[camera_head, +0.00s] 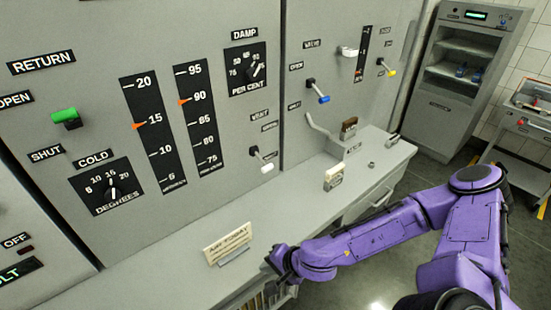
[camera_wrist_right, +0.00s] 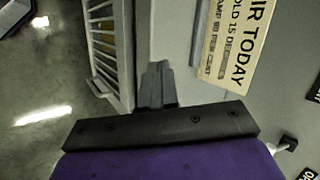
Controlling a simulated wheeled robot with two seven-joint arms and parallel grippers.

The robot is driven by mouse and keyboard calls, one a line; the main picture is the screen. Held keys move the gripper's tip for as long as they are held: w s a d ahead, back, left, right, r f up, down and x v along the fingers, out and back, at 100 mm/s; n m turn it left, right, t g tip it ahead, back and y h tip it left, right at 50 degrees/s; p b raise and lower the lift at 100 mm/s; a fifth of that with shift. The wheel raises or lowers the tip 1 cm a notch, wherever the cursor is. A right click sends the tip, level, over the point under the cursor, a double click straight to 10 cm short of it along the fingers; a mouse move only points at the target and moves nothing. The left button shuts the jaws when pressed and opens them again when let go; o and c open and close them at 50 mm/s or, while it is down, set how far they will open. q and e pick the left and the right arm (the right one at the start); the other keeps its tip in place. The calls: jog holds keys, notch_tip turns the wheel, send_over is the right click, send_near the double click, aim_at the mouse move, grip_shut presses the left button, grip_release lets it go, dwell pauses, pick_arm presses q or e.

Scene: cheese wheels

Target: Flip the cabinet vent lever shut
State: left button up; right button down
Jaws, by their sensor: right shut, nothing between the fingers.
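The grey cabinet panel carries several levers, and the small labels are too blurred to tell surely which is the vent lever. A white-tipped lever (camera_head: 262,160) points down below two small labels at the panel's lower middle. A blue-tipped lever (camera_head: 319,93) points down and right on the panel beyond. A green-tipped lever (camera_head: 66,117) sits between OPEN and SHUT under RETURN. My right gripper (camera_head: 271,262) is at the counter's front edge, below and apart from these levers. Its fingers (camera_wrist_right: 157,82) are shut and empty in the wrist view. My left gripper is out of view.
A card reading AIR TODAY (camera_head: 228,243) stands on the grey counter (camera_head: 150,270), close to my right gripper. A white-tipped lever (camera_head: 348,51) and a yellow-tipped lever (camera_head: 388,70) are farther right. A slatted rack (camera_wrist_right: 108,45) is under the counter edge.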

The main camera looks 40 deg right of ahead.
jog(key=w+d+r+m+t+h, duration=0.1)
jog(key=w+d+r+m+t, duration=0.2)
jog(key=d+r, duration=0.5)
jog(key=w+d+r+m+t+h, duration=0.1)
jog(key=w+d+r+t+h, duration=0.2)
jog(key=d+r, duration=0.6)
jog(key=t+y+b, duration=0.1)
jog(key=b, duration=0.2)
send_near(269, 169)
jog(key=b+x, duration=0.4)
jog(key=x, duration=0.2)
jog(key=shift+w+f+b, duration=0.25)
jog(key=shift+w+b, duration=0.05)
jog(key=shift+w, duration=0.05)
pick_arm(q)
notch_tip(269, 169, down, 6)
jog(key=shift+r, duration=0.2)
pick_arm(e)
jog(key=shift+w+r, duration=0.1)
